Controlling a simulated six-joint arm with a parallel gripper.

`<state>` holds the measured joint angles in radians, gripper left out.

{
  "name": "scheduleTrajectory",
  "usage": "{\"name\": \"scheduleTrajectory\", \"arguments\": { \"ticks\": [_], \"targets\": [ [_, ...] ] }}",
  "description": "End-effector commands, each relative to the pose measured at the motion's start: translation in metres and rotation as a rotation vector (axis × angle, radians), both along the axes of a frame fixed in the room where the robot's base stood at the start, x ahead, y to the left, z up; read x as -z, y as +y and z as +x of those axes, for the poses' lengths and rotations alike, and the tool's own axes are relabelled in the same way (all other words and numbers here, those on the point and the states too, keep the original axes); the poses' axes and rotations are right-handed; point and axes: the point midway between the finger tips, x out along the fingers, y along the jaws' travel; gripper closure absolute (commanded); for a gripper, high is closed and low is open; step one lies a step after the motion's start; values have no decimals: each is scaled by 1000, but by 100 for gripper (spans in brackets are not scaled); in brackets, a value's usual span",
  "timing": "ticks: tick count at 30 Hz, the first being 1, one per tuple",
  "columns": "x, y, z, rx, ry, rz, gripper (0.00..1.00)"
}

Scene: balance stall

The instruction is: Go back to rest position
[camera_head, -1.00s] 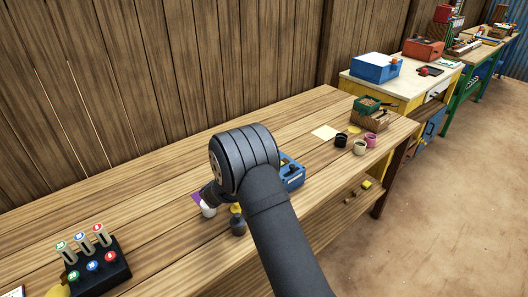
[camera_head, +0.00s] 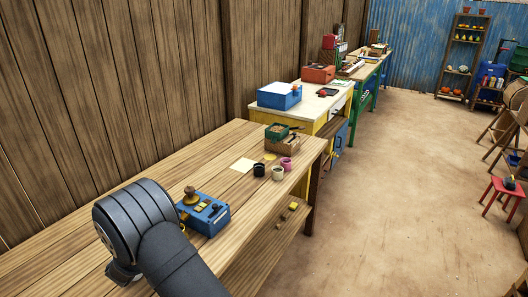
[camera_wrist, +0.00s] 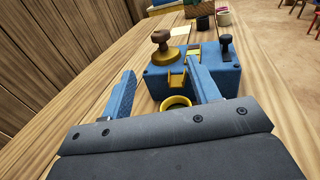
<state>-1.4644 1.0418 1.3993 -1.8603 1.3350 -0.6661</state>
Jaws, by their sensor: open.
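My gripper (camera_wrist: 158,95) shows in the wrist view with its two blue fingers spread apart and nothing held between them. In the head view my dark arm covers the lower left, and the fingers are hidden behind it. A blue balance box (camera_head: 206,216) with a brass knob and yellow parts stands on the wooden table (camera_head: 95,222). In the wrist view the same blue box (camera_wrist: 215,72) lies just beyond the fingers, with the right finger overlapping its front. A yellow ring (camera_wrist: 176,102) shows low between the fingers; I cannot tell whether anything touches.
Small cups (camera_head: 278,173) and a green-topped crate (camera_head: 281,138) stand at the table's far end, near a pale paper sheet (camera_head: 243,165). A wooden wall (camera_head: 165,80) runs along the left. Open floor (camera_head: 400,190) lies to the right.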

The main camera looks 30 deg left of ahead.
Motion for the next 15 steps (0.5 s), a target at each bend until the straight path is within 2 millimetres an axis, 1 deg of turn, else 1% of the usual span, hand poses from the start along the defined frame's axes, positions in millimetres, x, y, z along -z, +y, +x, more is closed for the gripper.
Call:
{"name": "scheduleTrajectory", "arguments": {
  "ticks": [15],
  "targets": [
    [1, 26, 98, 2, 0, 1, 44]
  ]
}}
